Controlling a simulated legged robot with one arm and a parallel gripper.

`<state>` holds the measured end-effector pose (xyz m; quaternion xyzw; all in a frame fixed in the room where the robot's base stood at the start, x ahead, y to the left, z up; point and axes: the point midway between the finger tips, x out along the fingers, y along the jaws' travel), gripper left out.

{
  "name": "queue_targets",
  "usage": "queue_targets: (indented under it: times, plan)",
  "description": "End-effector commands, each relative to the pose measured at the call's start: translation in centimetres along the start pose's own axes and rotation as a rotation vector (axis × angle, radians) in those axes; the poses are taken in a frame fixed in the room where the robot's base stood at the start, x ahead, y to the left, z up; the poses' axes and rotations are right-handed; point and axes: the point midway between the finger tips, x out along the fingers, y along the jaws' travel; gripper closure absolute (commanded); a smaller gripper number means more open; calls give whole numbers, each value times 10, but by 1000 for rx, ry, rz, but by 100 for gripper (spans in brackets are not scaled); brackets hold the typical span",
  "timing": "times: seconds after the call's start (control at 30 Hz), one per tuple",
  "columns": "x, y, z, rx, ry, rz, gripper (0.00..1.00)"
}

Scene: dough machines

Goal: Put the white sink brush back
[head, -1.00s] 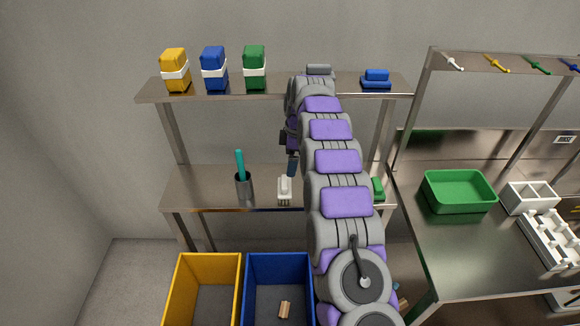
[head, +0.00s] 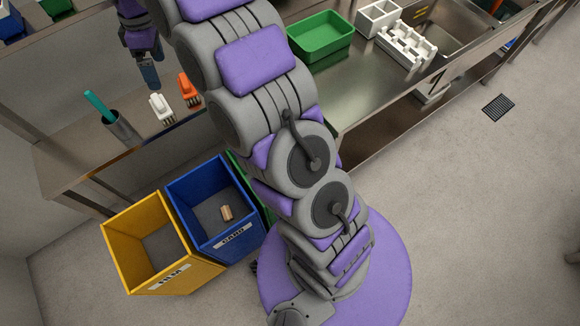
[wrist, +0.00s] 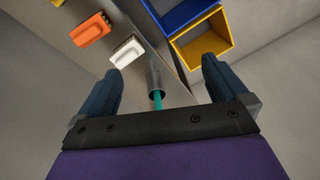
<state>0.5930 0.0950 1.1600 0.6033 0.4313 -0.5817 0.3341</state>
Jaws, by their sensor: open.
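A yellow bin (head: 165,262) and a blue bin (head: 222,225) with a small wooden piece stand on the floor before the shelf. A green tray (head: 320,38), a white divided box (head: 377,18) and a white rack (head: 407,47) sit on the counter at right. The floor at right is mostly clear.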

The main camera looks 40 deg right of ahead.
Motion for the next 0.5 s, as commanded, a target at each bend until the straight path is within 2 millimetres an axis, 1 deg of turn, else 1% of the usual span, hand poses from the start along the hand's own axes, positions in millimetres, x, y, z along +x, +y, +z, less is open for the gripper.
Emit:
queue_targets:
  times: [0.03,0.17,0.23,0.37,0.5]
  plan:
    - [-9,-16,11,45,-4,-4,0]
    - [-24,-52,37,168,-19,-10,0]
    - [-30,-73,54,236,-29,-12,0]
    - [-37,-111,83,364,-48,-10,0]
    - [-40,-156,116,505,-73,-5,0]
